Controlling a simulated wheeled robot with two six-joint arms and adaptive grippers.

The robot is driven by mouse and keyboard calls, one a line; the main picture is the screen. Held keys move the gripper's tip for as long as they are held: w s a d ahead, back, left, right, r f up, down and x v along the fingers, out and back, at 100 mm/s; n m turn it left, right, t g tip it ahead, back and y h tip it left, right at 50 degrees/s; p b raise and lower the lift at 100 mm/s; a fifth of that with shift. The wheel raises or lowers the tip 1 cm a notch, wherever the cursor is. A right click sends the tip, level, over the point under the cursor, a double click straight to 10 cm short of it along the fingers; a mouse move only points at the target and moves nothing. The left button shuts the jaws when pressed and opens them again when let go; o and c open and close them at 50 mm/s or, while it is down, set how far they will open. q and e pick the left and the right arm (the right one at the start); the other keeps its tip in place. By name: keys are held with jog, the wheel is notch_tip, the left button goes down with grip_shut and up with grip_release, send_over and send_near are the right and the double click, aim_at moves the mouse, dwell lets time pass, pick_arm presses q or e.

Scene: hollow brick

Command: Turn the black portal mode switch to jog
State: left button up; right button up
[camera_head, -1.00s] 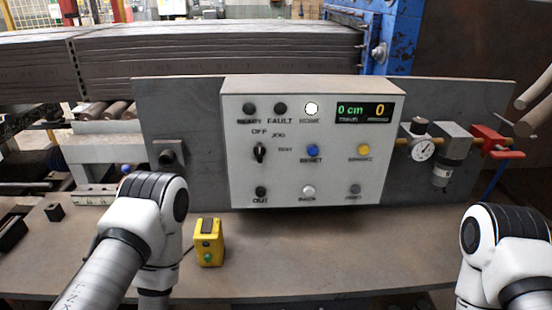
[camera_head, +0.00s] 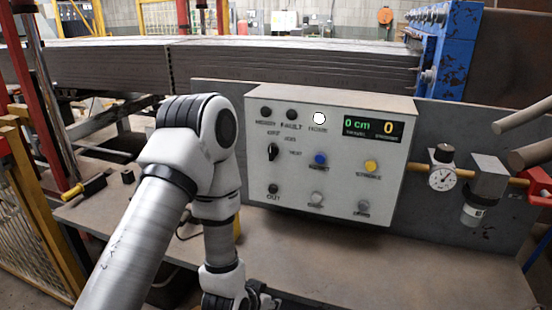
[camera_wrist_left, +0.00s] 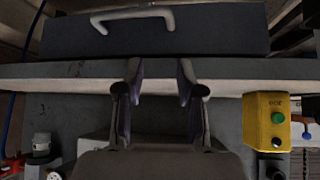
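The black portal mode switch (camera_head: 272,151) is on the left side of the grey control panel (camera_head: 330,190). Its handle stands roughly upright below the OFF label; the JOG label is up and to its right. The exact pointer direction is too small to tell. My left arm stands left of the panel, with its gripper low by the table's front edge and mostly cut off in the head view. The left wrist view shows my left gripper (camera_wrist_left: 159,78) open, with nothing between its fingers, well away from the switch. My right gripper is not in view.
A yellow box with a green button (camera_wrist_left: 267,122) sits on the table, mostly hidden behind my arm in the head view. A gauge (camera_head: 442,178) and a grey regulator (camera_head: 485,190) stand right of the panel. The space before the panel is clear.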

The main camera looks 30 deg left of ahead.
pick_arm(q)
jog(key=w+a+r+t+y, duration=0.1)
jog(key=w+a+r+t, duration=0.2)
jog(key=r, duration=0.5)
jog(key=w+r+t+y, duration=0.1)
jog(key=w+r+t, duration=0.1)
jog(key=w+r, duration=0.45)
jog(key=n+t+y, duration=0.2)
jog(key=t, duration=0.2)
send_near(270, 153)
jog(key=w, duration=0.1)
jog(key=p+x, duration=0.1)
jog(key=x, duration=0.7)
jog(key=shift+a, duration=0.1)
grip_shut()
